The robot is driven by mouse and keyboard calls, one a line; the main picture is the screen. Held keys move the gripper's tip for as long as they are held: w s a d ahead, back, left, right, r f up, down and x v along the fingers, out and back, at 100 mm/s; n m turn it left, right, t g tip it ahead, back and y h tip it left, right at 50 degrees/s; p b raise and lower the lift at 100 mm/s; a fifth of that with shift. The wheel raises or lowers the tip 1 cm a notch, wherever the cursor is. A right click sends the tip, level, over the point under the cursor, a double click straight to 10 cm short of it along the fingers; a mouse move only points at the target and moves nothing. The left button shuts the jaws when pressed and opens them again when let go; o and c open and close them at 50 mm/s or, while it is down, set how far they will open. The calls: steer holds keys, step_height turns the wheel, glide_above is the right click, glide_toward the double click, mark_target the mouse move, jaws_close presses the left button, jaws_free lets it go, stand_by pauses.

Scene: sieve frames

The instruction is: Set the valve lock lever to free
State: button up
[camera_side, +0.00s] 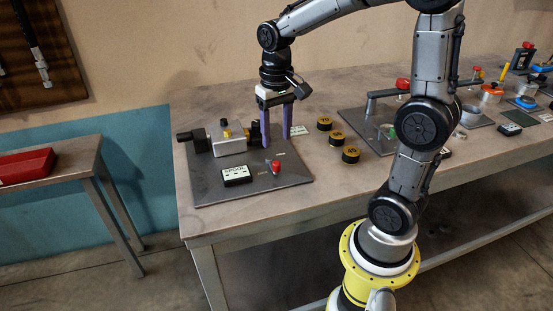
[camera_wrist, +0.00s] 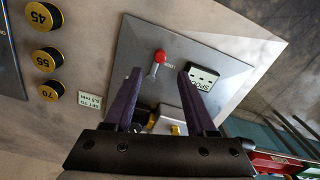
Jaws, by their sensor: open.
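The lock lever, a short metal stem with a red knob (camera_side: 276,165), stands on a dark grey plate (camera_side: 215,192). In the wrist view the red knob (camera_wrist: 160,57) is just beyond the fingertips, roughly between them in the picture. My gripper (camera_side: 277,143) has purple fingers, open and empty, pointing down above the plate behind the lever.
A black-and-white SPOOL box (camera_side: 237,175) sits left of the lever. Several yellow-and-black discs (camera_side: 337,138) stand in a row right of the plate. A second plate with a red-knobbed handle (camera_side: 402,84) is further right. A red tray (camera_side: 25,164) lies on a side table.

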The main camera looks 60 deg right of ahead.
mark_target(276, 162)
step_height(276, 162, down, 8)
stand_by(0.4)
jaws_close()
stand_by(1.3)
